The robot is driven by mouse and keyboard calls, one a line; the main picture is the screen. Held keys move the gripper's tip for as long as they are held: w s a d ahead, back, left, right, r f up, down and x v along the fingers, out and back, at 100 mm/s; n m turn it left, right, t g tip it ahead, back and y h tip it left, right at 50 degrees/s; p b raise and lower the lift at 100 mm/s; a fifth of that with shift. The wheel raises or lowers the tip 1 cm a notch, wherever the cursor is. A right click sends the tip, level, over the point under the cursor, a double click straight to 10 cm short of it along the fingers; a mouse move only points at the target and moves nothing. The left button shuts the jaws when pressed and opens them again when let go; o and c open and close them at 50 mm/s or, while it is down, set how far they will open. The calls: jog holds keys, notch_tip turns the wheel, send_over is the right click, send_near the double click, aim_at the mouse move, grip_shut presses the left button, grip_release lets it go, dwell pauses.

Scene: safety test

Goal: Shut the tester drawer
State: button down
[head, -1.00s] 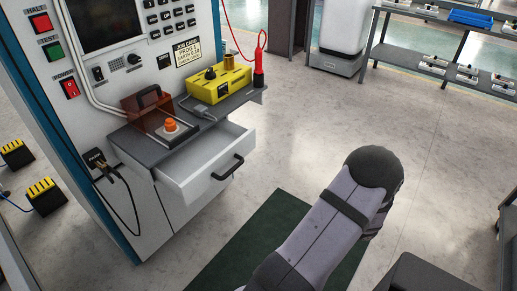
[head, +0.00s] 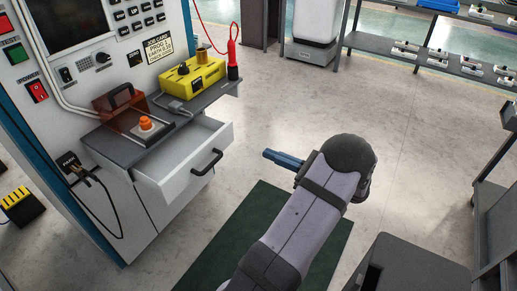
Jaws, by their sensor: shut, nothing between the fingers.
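The tester drawer (head: 174,188) is white and stands pulled out from the tester cabinet, below its grey shelf. Its black bar handle (head: 207,162) is on the front face. The inside that shows looks empty. My gripper (head: 267,154) is the narrow blue end showing left of my arm's dark rounded joint. It is shut with nothing held, pointing left toward the drawer. In the picture it is right of the handle, with a clear gap between them.
The shelf (head: 118,146) above the drawer holds an orange button under a raised clear brown cover (head: 118,104), a yellow box (head: 192,77) and a red probe (head: 233,60). A cable hangs left of the drawer. Open floor and a green mat (head: 215,235) lie in front.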

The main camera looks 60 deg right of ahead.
send_near(204, 133)
jog(key=s+r, duration=0.1)
jog(key=s, duration=0.1)
jog(key=s+r+b, duration=0.1)
jog(key=shift+s+r, duration=0.35)
jog(key=w, duration=1.3)
jog(key=shift+f, duration=0.1)
jog(key=shift+w, duration=0.3)
jog(key=shift+w+r, duration=0.1)
jog(key=shift+r, duration=0.25)
jog(key=s, duration=0.9)
jog(key=s+p, duration=0.1)
jog(key=s, duration=0.4)
jog(key=shift+s+f, duration=0.25)
jog(key=shift+s, duration=0.05)
